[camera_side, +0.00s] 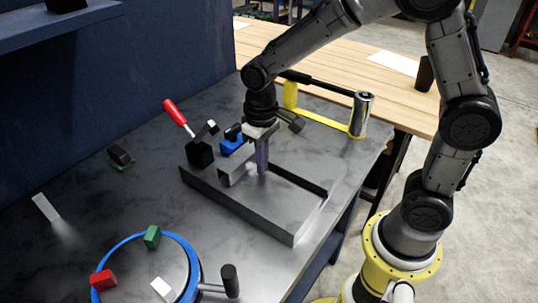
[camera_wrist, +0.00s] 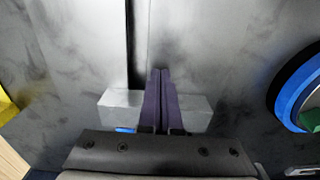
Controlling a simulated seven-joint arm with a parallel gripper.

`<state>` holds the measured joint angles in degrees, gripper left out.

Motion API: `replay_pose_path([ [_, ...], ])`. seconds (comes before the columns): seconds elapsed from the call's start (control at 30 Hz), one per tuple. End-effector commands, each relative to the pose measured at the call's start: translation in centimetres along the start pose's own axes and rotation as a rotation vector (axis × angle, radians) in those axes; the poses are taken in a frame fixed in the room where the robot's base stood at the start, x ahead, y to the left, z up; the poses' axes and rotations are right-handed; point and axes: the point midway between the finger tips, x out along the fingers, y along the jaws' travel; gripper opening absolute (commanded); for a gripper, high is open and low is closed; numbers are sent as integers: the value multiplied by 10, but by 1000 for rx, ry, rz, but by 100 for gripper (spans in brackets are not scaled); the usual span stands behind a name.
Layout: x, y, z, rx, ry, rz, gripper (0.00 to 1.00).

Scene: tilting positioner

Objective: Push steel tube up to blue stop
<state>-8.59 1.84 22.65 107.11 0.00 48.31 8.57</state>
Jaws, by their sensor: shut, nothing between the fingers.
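The steel tube (camera_side: 236,170), a short grey block-like piece, lies on the grey fixture plate (camera_side: 290,222). The blue stop (camera_side: 231,146) stands behind it, and whether they touch I cannot tell. In the wrist view the tube (camera_wrist: 118,104) lies crosswise, with a sliver of the blue stop (camera_wrist: 125,130) at its lower edge. My gripper (camera_side: 262,170) has its purple fingers shut together, pointing down, empty. They are beside the tube on the side away from the stop; contact is unclear. In the wrist view my gripper (camera_wrist: 160,72) covers the tube's middle.
A red-handled clamp (camera_side: 176,114) on a black block (camera_side: 200,154) stands at the fixture's back left corner. A yellow frame with a silver cylinder (camera_side: 361,114) is behind right. A blue ring (camera_side: 127,241) with coloured blocks lies front left. The fixture's front area is bare.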

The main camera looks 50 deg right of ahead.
Motion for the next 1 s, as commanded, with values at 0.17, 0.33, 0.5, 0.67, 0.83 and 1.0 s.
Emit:
replay_pose_path([
  [0.17,0,0,-16,0,-2,0,0],
  [0.33,0,0,-20,0,-2,0,0],
  [0.5,0,0,-19,0,-2,0,0],
  [0.67,0,0,-23,0,-1,0,0],
  [0.83,0,0,-39,1,-2,0,0],
  [1.0,-1,0,-44,1,1,0,0],
])
